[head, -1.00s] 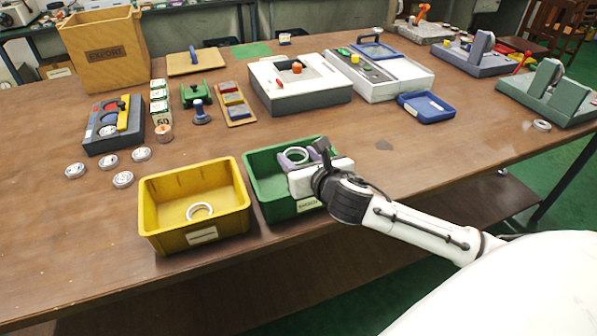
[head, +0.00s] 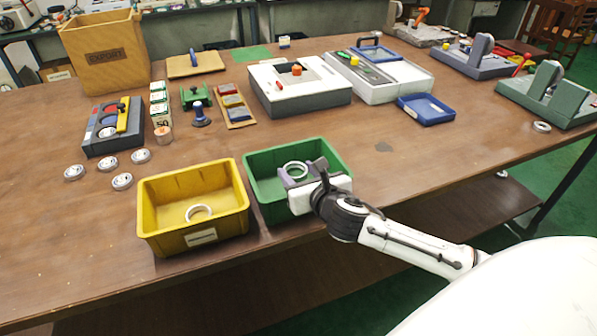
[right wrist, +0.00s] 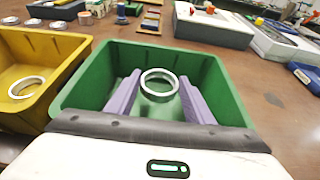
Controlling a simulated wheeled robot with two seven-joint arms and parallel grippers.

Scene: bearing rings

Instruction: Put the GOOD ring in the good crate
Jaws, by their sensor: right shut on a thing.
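A silver ring (right wrist: 160,82) is between the two purple fingers of my right gripper (right wrist: 160,97). The gripper is shut on this ring, which also shows in the head view (head: 295,168). The ring is over the open inside of the green crate (right wrist: 85,97), within its rim outline. The green crate (head: 258,160) stands right of the yellow crate (head: 155,212) in the head view. My right gripper (head: 296,176) hides part of the green crate's front. Another ring (head: 199,212) lies in the yellow crate. My left gripper is not in view.
Several rings, one of them here (head: 74,173), lie loose left of the yellow crate. A grey fixture (head: 100,142) stands behind them. A white machine (head: 320,95) and a blue tray (head: 426,110) stand farther back. The table right of the green crate is mostly clear.

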